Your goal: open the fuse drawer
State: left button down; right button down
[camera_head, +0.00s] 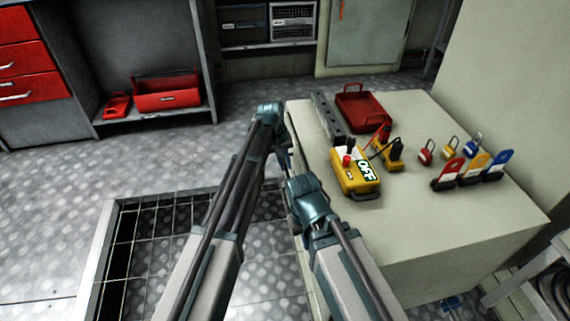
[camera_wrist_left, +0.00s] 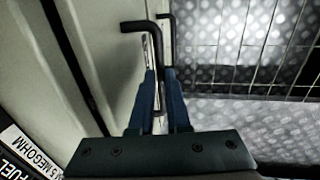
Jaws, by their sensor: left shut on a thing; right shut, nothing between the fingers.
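The pale cabinet (camera_head: 440,235) stands at right in the head view, and my arms cover much of its left side. In the left wrist view a pale front panel (camera_wrist_left: 95,60) shows with a dark bent handle (camera_wrist_left: 137,26). My left gripper (camera_wrist_left: 158,80) is shut on this handle; its blue fingers close on either side of it. In the head view the left gripper (camera_head: 284,152) is beside the cabinet's left edge, partly hidden. My right gripper (camera_head: 303,190) is lower, near that edge, its fingertips hidden. I cannot tell how far the drawer stands out.
A floor grating (camera_head: 155,235) lies at left. A red toolbox (camera_head: 167,95) sits on a low shelf.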

dwell(0.3)
pick_arm(q)
jog(key=s+a, duration=0.2)
jog(key=a, duration=0.9)
jog(key=s+a, duration=0.2)
jog(key=a, duration=1)
jog(key=shift+s+a, duration=0.2)
jog(key=shift+s, duration=0.15)
jog(key=c, duration=0.9)
grip_release()
jog(key=r+p, duration=0.4)
jog(key=a+r+p, duration=0.1)
jog(key=r+p, duration=0.4)
jog(key=a+r+p, duration=0.1)
jog(key=r+p, duration=0.3)
jog(key=shift+s+a+r+p, duration=0.2)
jog(key=shift+a+r+p, duration=0.05)
jog(key=shift+r+p, duration=0.05)
